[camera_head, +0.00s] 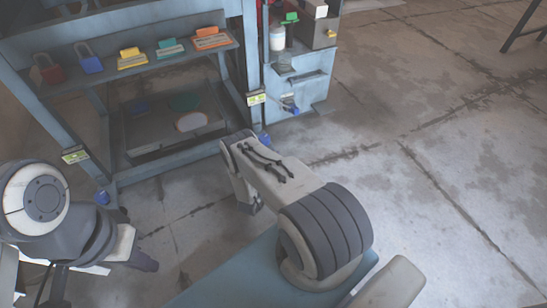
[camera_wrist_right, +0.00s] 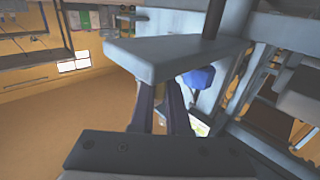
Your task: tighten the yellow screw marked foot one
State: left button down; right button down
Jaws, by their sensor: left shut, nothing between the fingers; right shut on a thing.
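The press frame (camera_head: 130,178) is blue-grey steel, with a blue foot (camera_head: 102,197) at its left leg and another (camera_head: 263,138) at its right leg. Yellow-green labels sit at the left leg (camera_head: 75,156) and right leg (camera_head: 256,98); their writing is too small to read. I cannot make out the yellow screw in either view. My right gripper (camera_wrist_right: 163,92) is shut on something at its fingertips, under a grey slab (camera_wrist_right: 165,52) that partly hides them. A blue part (camera_wrist_right: 198,78) is just beyond. My left gripper (camera_head: 147,264) is shut and empty, low over the floor.
The frame's shelf (camera_head: 130,64) carries padlocks and several coloured tags. A blue-grey stand (camera_head: 305,85) with a white bottle (camera_head: 277,38) is at its right. My right arm hides floor near the right leg.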

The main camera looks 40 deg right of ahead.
jog(key=shift+w+a+f+m+g+h+b, duration=0.15)
jog(key=shift+f+m+g+h+b, duration=0.1)
jog(key=shift+m+g+h+b, duration=0.35)
jog(key=m+g+b, duration=0.3)
jog(key=g+b, duration=0.1)
jog(key=g, duration=0.1)
jog(key=m+g+h+b, duration=0.1)
jog(key=m+g+b, duration=0.2)
jog(key=g+b, duration=0.1)
jog(key=shift+f+g+b, duration=0.1)
jog(key=shift+g+b, duration=0.2)
jog(key=shift+g, duration=0.2)
jog(key=shift+r+m+g+b, duration=0.25)
jog(key=shift+m+g+b, duration=0.55)
jog(key=shift+g+b, duration=0.25)
jog(key=c, duration=0.9)
grip_release()
jog(key=shift+d, duration=0.2)
jog(key=shift+a+r, duration=0.1)
